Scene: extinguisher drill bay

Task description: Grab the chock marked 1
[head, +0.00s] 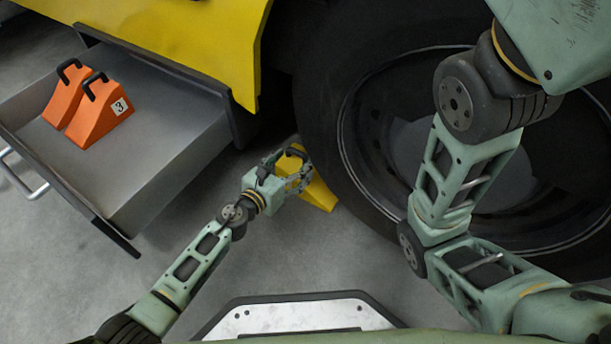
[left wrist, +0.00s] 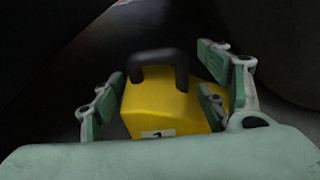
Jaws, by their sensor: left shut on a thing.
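A yellow wedge chock (head: 318,196) with a black handle stands on the floor by the big tyre. It also shows in the left wrist view (left wrist: 165,101), where a white label at its lower edge is partly hidden and I cannot read its number surely. My left gripper (head: 290,166) is shut on this chock, with its fingers on either side of the body below the handle. My right gripper is not in view; only my right arm shows.
An open grey drawer (head: 160,180) at the left holds two orange chocks: one marked 3 (head: 98,123) and one (head: 62,100) with no mark visible. The large black tyre (head: 325,120) and yellow bodywork (head: 190,30) bound the space. Bare floor lies in front.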

